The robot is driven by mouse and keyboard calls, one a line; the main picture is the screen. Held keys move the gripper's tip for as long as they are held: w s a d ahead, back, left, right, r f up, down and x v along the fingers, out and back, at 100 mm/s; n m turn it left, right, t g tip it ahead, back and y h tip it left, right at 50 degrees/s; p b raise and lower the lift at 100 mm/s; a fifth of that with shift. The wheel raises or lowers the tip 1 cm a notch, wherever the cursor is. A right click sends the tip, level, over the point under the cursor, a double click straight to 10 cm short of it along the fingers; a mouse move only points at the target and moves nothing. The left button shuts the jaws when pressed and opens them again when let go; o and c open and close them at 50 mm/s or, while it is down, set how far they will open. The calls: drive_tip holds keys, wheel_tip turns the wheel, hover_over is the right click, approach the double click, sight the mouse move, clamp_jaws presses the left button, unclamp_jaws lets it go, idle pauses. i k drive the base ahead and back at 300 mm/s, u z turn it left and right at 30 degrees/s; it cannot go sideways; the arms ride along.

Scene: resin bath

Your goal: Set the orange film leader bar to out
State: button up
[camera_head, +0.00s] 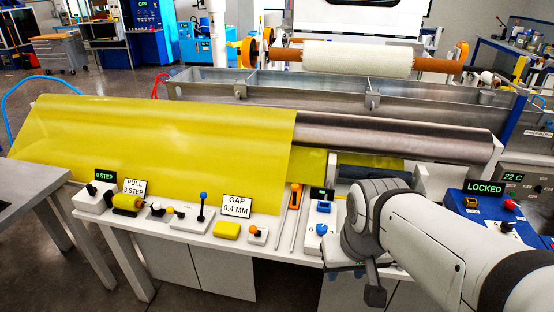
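An orange upright handle (295,197) stands at the front of the machine, right of the GAP 0.4 MM sign; it may be the film leader bar, but no label shows this. A small orange knob (256,231) sits on a white block in front of that sign. The yellow film (160,145) drapes over the left half of the long machine. My gripper (365,280) is at the lower right, over the front edge of the white bench, right of the orange handle and apart from it. I cannot see a clear gap between its fingers, and my arm hides part of the bench.
The white bench (180,224) carries several small controls, including a blue-knobbed lever (203,207) and a yellow block (227,230). A blue box (483,218) with a LOCKED display stands at the right. A metal trough (300,86) and a white roll (357,59) lie behind.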

sight(297, 188)
drive_tip(key=i, duration=1)
drive_tip(key=u, duration=0.1)
